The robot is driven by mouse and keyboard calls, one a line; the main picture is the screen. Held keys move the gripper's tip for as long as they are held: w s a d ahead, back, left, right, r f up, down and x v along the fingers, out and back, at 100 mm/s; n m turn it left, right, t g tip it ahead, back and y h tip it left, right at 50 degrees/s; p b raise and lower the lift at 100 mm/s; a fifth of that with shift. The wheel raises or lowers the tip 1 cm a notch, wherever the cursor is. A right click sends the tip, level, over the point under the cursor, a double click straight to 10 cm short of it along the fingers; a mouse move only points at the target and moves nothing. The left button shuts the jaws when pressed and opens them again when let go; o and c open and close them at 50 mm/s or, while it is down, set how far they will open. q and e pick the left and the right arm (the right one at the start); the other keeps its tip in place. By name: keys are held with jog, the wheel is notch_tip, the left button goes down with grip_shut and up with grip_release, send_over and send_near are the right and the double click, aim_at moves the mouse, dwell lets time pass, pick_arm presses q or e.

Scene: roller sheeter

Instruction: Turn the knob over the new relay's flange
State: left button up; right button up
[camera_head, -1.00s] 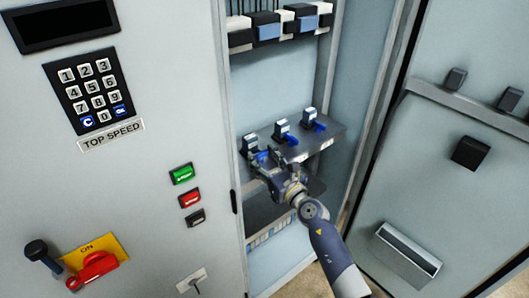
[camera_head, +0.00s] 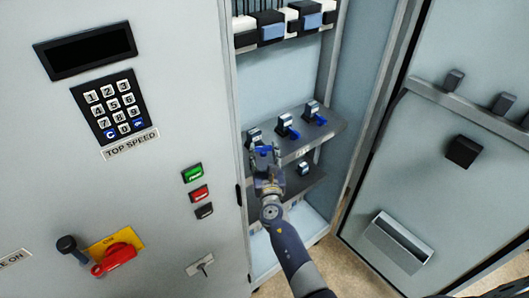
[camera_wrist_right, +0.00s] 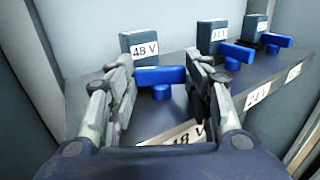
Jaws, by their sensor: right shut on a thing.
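Several dark relays stand in a cabinet; three sit in a row on the upper grey shelf (camera_head: 322,133). The nearest, the 48 V relay (camera_wrist_right: 139,48), also shows in the head view (camera_head: 254,135). A blue knob (camera_wrist_right: 160,75) is in front of it, its bar lying crosswise in the wrist view. My right gripper (camera_wrist_right: 162,88) is shut on this knob, one finger at each side. In the head view my right gripper (camera_head: 263,158) partly covers the knob. Whether the knob overlaps the relay's flange is hard to tell. My left gripper is not in view.
Two more relays with blue knobs, the middle one (camera_head: 287,120) and the far one (camera_head: 312,109), stand further along the shelf. Another relay (camera_head: 304,168) sits on a lower shelf. The cabinet's side wall and the open door (camera_head: 430,170) flank the space.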

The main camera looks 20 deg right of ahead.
jog(key=o, duration=1)
jog(key=shift+o, duration=0.2)
jog(key=s+a, duration=0.1)
jog(key=s, duration=0.6)
jog(key=shift+s+a, duration=0.15)
jog(key=shift+s, duration=0.05)
